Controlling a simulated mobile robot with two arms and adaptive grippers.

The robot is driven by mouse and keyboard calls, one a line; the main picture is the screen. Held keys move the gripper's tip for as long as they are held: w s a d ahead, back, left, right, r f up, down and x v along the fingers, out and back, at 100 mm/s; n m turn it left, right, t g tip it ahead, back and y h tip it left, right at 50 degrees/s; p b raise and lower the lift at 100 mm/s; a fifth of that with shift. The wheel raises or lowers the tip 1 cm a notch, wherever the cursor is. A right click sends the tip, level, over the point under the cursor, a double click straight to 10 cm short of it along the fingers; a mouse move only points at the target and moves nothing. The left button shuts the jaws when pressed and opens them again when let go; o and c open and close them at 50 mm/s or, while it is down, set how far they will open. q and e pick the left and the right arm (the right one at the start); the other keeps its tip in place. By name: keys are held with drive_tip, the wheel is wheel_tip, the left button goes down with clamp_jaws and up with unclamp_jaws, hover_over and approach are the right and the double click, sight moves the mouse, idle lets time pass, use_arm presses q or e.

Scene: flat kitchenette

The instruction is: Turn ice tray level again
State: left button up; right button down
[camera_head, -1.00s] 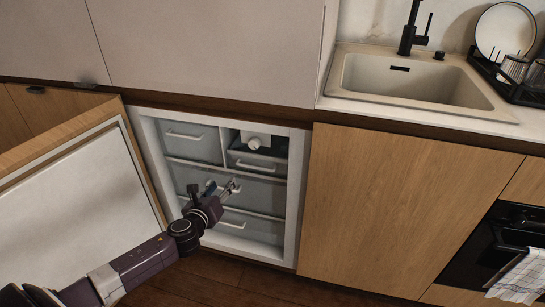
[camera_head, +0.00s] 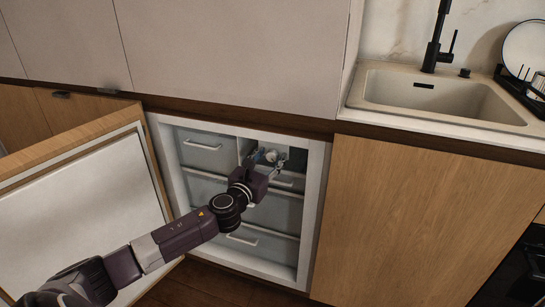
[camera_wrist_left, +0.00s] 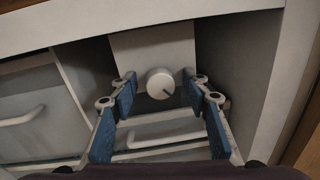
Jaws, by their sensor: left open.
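The ice tray unit shows in the left wrist view as a pale front panel (camera_wrist_left: 150,48) with a round white knob (camera_wrist_left: 160,82). A short dark mark on the knob slants down to the right. The tray itself cannot be made out behind the panel, so I cannot tell its tilt. My left gripper (camera_wrist_left: 160,92) is open, with its blue-padded fingers to either side of the knob and a gap showing on both sides. In the head view my left gripper (camera_head: 267,163) reaches into the upper right compartment and partly covers the unit. My right gripper is not in view.
The open freezer (camera_head: 320,190) has several drawers with white handles, one at the upper left (camera_head: 200,150). Its wooden door (camera_head: 85,180) stands open at the left, beside my arm. A counter with a sink (camera_head: 440,90) is at the upper right.

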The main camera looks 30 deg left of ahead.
use_arm(q)
drive_tip(key=shift+w+a, duration=0.1)
drive_tip(key=shift+w, duration=0.55)
drive_tip(key=shift+c, duration=0.2)
drive_tip(key=c, duration=1.1)
